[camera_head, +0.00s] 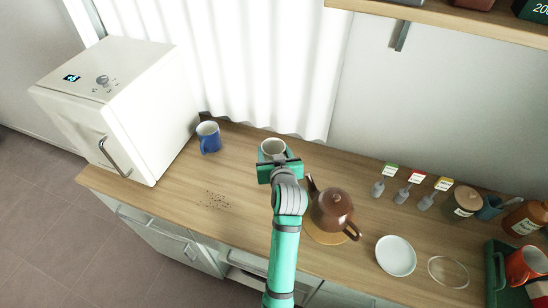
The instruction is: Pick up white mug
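The white mug (272,149) stands near the back of the wooden counter, just left of the teapot. Its rim and inside show; its lower part is hidden by my gripper. My gripper (278,163), teal and grey, is right in front of the mug and overlaps its lower edge in the picture. Its fingers are too small and too covered to show whether they are open or shut, or whether they touch the mug.
A brown teapot (332,208) on a round mat stands close to the right of my gripper. A blue mug (208,137) is at the left, near a white appliance (122,105). Dark crumbs (217,200) lie front left. A plate (396,256) and glass dish (448,271) are at the right.

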